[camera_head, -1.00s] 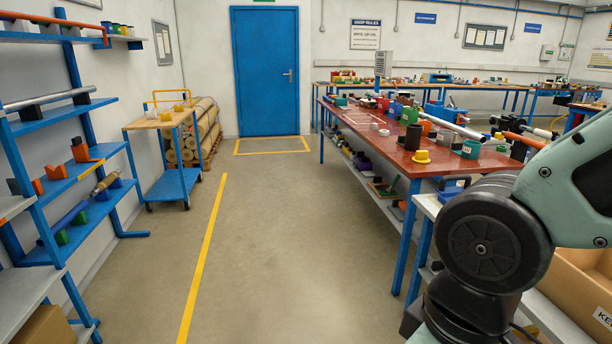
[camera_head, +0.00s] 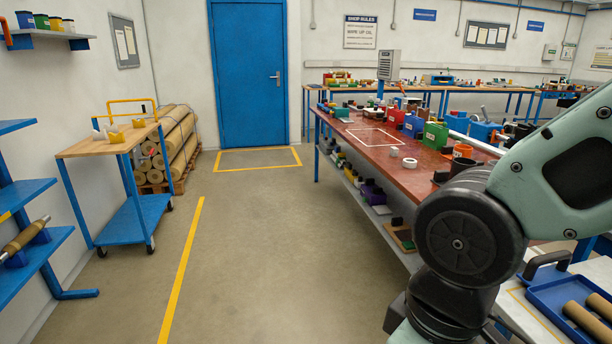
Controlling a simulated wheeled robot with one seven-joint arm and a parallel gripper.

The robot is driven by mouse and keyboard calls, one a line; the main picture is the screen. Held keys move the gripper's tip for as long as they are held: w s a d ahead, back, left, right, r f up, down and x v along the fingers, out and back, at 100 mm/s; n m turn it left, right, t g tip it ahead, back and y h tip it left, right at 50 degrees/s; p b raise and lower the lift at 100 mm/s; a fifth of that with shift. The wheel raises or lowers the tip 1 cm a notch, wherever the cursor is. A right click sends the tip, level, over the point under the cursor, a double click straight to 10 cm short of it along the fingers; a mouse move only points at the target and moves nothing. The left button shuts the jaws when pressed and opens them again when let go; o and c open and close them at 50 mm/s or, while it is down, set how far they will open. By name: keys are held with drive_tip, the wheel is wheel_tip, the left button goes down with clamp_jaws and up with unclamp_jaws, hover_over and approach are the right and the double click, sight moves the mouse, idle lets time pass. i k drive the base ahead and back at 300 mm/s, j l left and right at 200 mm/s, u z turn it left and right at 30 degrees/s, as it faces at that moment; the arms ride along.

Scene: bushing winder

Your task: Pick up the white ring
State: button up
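Two small white round pieces lie on the red-brown bench top of the long bench (camera_head: 382,153) at the right. The nearer white ring (camera_head: 409,162) looks like a short ring lying flat. The farther white piece (camera_head: 393,151) is just behind it and to its left, too small to tell if it has a hole. Both lie near the bench's left edge, in front of a white outlined rectangle. My arm's links fill the right foreground. My gripper is out of view, so its relation to the ring cannot be seen.
A green container (camera_head: 435,135) and an orange cup (camera_head: 462,150) stand right of the white pieces. A wooden-topped trolley (camera_head: 108,143) stands at the left by brown rolls (camera_head: 178,142). A blue tray (camera_head: 570,303) lies at the lower right. The floor aisle (camera_head: 255,250) is clear.

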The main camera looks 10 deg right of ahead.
sight(411, 163)
drive_tip(key=i, duration=1.9)
drive_tip(key=i+j+z, duration=0.1)
drive_tip(key=i+z, duration=0.25)
drive_tip(key=i, duration=0.2)
drive_tip(key=i+j+z, duration=0.25)
drive_tip(key=i+z, duration=0.15)
drive_tip(key=i+j+z, duration=0.35)
drive_tip(key=i, duration=0.25)
